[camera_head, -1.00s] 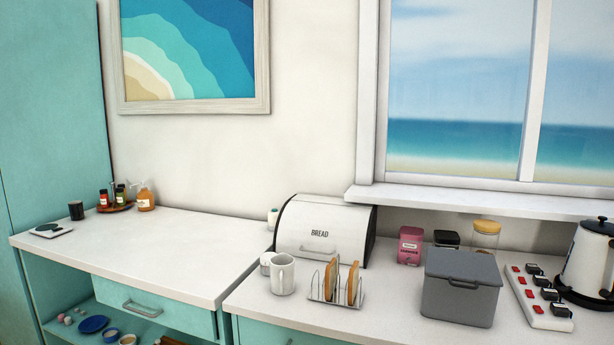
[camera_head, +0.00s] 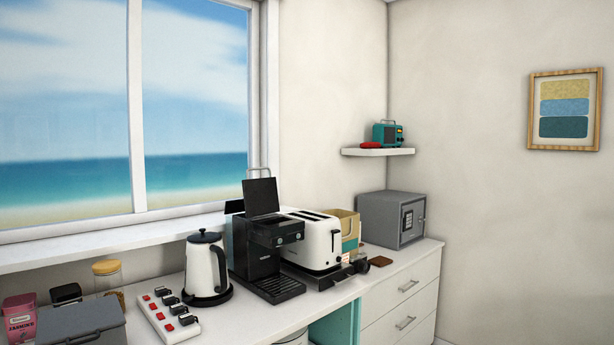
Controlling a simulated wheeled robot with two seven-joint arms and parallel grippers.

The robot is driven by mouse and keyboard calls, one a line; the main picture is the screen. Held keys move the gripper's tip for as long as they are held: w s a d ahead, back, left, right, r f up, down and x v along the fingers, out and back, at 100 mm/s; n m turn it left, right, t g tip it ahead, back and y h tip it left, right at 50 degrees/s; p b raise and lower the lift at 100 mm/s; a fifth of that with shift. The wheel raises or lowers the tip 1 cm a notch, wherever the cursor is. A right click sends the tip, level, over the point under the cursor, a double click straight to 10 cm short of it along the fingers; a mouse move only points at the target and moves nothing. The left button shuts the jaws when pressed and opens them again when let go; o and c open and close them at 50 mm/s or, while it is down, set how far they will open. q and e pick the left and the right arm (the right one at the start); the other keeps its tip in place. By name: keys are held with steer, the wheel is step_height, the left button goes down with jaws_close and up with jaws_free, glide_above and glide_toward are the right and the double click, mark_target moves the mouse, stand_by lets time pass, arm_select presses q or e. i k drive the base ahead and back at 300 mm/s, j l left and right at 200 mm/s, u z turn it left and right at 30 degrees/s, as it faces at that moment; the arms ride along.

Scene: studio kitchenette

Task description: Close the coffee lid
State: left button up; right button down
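Neither of my grippers is in view.
A white kettle (camera_head: 206,268) and a power strip with red switches (camera_head: 168,317) stand left of the machine. A white toaster (camera_head: 314,243) stands close on its right. A grey safe (camera_head: 392,219) is farther right. The grey box (camera_head: 84,327) is at lower left.

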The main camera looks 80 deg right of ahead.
mark_target(260, 194)
steer(key=z, duration=0.45)
steer(key=k+z, duration=0.1)
steer(key=z, duration=0.8)
steer(key=k+z, duration=0.1)
steer(key=z, duration=0.35)
steer(key=l+z, duration=0.1)
steer(key=z, duration=0.4)
